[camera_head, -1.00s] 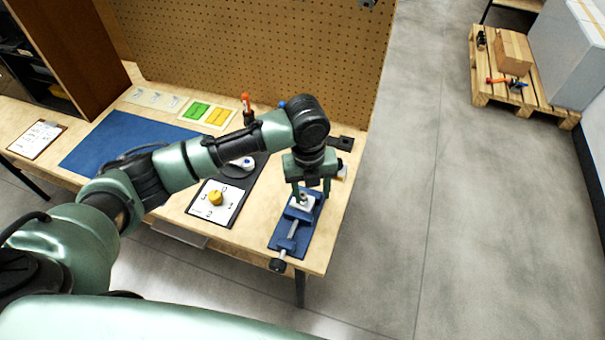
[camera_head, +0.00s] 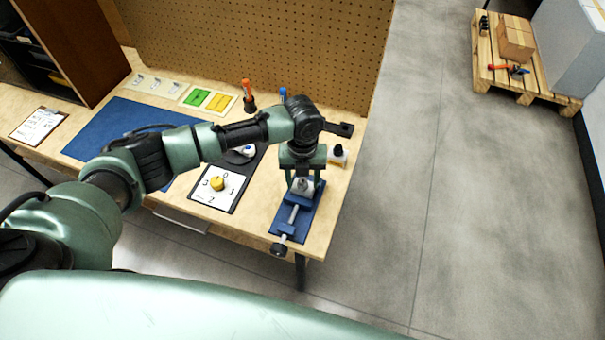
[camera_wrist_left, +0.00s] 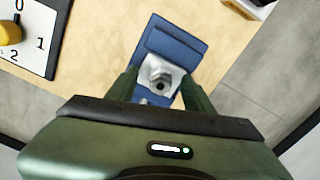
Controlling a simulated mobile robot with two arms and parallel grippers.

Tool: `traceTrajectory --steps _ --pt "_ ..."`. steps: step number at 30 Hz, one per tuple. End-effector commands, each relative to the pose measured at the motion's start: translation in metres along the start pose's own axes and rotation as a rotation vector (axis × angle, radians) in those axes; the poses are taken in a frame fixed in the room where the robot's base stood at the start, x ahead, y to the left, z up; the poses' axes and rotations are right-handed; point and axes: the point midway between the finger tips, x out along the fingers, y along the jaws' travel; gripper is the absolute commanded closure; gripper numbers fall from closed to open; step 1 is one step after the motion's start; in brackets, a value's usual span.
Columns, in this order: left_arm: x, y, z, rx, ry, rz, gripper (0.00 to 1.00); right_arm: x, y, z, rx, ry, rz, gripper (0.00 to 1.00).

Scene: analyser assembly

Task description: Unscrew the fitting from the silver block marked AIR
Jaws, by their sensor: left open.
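The silver block (camera_head: 304,194) sits in a blue vise (camera_head: 291,222) near the right end of the bench. In the left wrist view the block (camera_wrist_left: 176,78) is held in the vise (camera_wrist_left: 172,44), and a round metal fitting (camera_wrist_left: 160,84) with a dark hole stands on it. The AIR marking cannot be read. My left gripper (camera_head: 302,178) points down over the block. In the left wrist view its open green fingers (camera_wrist_left: 161,92) are on either side of the fitting, apart from it. My right gripper is not in view.
A white numbered card with a yellow knob (camera_head: 217,184) lies left of the vise. A small dark-capped bottle (camera_head: 338,155) stands behind right. The bench's right edge is close to the vise.

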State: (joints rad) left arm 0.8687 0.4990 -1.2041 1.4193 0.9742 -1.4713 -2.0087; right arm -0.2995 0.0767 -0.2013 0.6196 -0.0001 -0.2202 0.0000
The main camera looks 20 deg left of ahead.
Motion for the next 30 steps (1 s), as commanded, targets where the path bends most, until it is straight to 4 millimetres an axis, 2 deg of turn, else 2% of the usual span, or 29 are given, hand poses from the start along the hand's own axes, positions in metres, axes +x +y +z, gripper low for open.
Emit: traceTrajectory --steps 4,5,10,11,17,24,30 --pt "0.0 0.0 0.0 0.0 0.0 0.0 0.48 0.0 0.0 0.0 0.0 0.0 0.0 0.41" --pt "0.0 0.0 0.0 0.0 0.0 0.0 0.51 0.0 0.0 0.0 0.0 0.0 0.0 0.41" --pt "0.0 0.0 0.0 0.0 0.0 0.0 0.98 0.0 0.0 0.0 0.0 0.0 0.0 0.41" --pt "0.0 0.0 0.0 0.0 0.0 0.0 1.0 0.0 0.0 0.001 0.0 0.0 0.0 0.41" --pt "-0.004 0.0 0.0 -0.054 0.001 -0.001 1.0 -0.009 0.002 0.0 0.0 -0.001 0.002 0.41" --pt "-0.004 0.001 -0.001 -0.293 0.002 0.001 1.0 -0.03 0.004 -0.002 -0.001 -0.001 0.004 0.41" --pt "-0.001 0.0 0.0 -0.354 0.0 0.0 1.0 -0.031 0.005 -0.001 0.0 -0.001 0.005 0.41"
